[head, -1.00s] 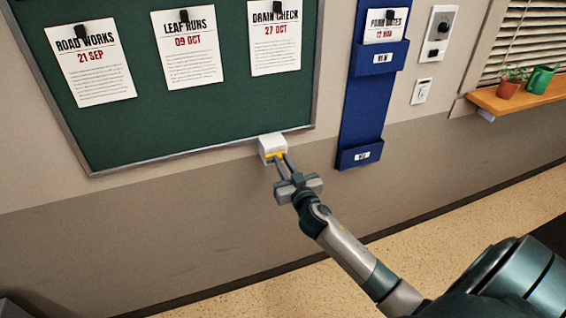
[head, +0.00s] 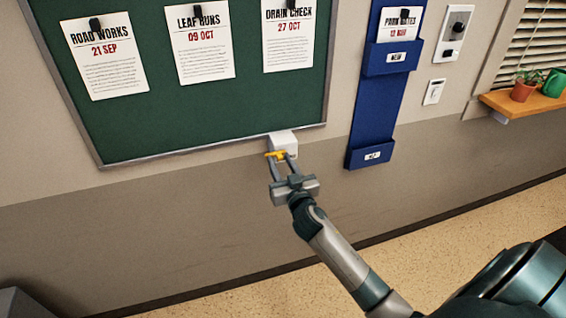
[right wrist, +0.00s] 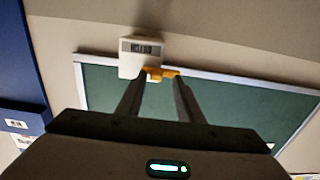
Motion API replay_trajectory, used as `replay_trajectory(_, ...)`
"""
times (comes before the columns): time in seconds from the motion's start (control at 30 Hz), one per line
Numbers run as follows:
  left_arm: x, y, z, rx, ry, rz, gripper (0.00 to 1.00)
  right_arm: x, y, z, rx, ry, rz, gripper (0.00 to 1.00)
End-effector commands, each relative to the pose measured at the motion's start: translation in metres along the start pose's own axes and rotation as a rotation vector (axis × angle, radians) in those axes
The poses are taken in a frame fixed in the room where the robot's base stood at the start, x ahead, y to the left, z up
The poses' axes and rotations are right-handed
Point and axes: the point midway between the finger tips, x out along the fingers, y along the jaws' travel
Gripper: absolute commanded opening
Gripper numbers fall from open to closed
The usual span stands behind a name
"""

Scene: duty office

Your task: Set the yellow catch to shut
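The yellow catch (head: 275,154) is a small bar on the white box (head: 283,141) at the board's lower edge. It sticks out past the box's left side. My right gripper (head: 280,158) is at the catch, its fingers apart and one fingertip against or very near the bar. In the right wrist view the catch (right wrist: 165,72) lies across the fingertips and partly behind them, beside the white box (right wrist: 139,57) with its dark label. Exact contact is hard to tell. My left gripper is not in view.
A green notice board (head: 200,105) with several pinned sheets hangs above the box. A blue wall rack (head: 377,112) hangs to the right, with a switch plate (head: 433,92) and a wooden shelf (head: 530,103) beyond it. The wall below is bare.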

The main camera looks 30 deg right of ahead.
Motion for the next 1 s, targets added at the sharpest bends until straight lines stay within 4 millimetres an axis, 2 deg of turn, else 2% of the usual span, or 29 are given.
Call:
replay_trajectory(0.27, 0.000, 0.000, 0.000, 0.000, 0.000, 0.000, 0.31, 0.000, 0.001, 0.000, -0.001, 0.000, 0.002, 0.33)
replay_trajectory(0.47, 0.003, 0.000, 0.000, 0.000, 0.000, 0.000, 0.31, -0.009, 0.001, 0.001, 0.000, 0.000, 0.002, 0.33)
replay_trajectory(0.67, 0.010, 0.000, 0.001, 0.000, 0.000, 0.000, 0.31, -0.034, 0.001, 0.003, 0.001, -0.001, 0.002, 0.33)
replay_trajectory(1.0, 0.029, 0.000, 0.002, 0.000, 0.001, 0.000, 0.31, -0.102, 0.000, 0.004, 0.001, -0.002, 0.001, 0.33)
